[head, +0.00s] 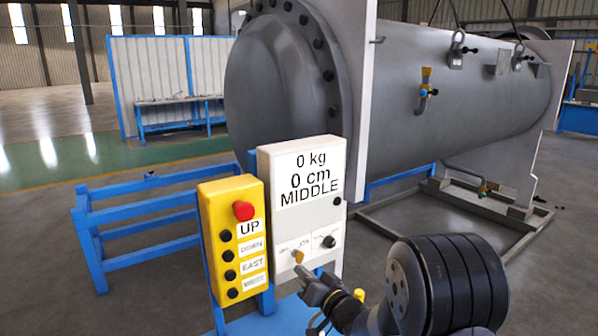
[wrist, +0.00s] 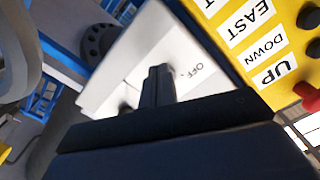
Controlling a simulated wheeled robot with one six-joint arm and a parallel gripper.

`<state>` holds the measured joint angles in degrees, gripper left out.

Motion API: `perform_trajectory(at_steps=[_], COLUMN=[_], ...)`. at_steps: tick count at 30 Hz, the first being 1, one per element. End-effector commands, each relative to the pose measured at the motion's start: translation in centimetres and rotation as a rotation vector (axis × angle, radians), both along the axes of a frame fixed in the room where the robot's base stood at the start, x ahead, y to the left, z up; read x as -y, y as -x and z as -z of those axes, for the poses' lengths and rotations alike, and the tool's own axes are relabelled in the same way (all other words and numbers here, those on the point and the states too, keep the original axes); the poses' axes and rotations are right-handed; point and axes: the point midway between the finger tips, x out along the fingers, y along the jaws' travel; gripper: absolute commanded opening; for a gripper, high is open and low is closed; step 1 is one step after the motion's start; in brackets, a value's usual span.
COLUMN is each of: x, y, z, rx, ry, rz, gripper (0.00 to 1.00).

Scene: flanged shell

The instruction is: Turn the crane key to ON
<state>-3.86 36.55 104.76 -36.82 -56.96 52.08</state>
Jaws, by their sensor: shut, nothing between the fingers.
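The white control box (head: 300,215) shows "0 kg", "0 cm" and "MIDDLE". A small yellow-orange key (head: 298,256) sits low on its face, with small labels above it too blurred to read surely. A black knob (head: 329,241) is to its right. My gripper (head: 302,272) is just below the key, pointing at the box; I cannot tell if it touches. In the wrist view my shut fingers (wrist: 159,72) point at the white panel (wrist: 140,50), beside the "OFF" label (wrist: 193,70). The key is not visible there, perhaps hidden by the fingers.
A yellow button box (head: 234,240) with a red button (head: 243,210) and several black buttons stands left of the white box. A large grey flanged shell (head: 450,95) is behind. A blue frame (head: 135,187) stands on the left. Open floor lies at far left.

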Motion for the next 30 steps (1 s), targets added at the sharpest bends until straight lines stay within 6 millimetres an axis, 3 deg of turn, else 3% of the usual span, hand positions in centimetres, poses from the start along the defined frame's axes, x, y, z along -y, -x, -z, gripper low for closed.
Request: perform_trajectory(at_steps=[30], x=[-0.19], y=[-0.02], z=[-1.24], rx=[0.022], ry=[-0.01], rz=[0.005], gripper=[0.0])
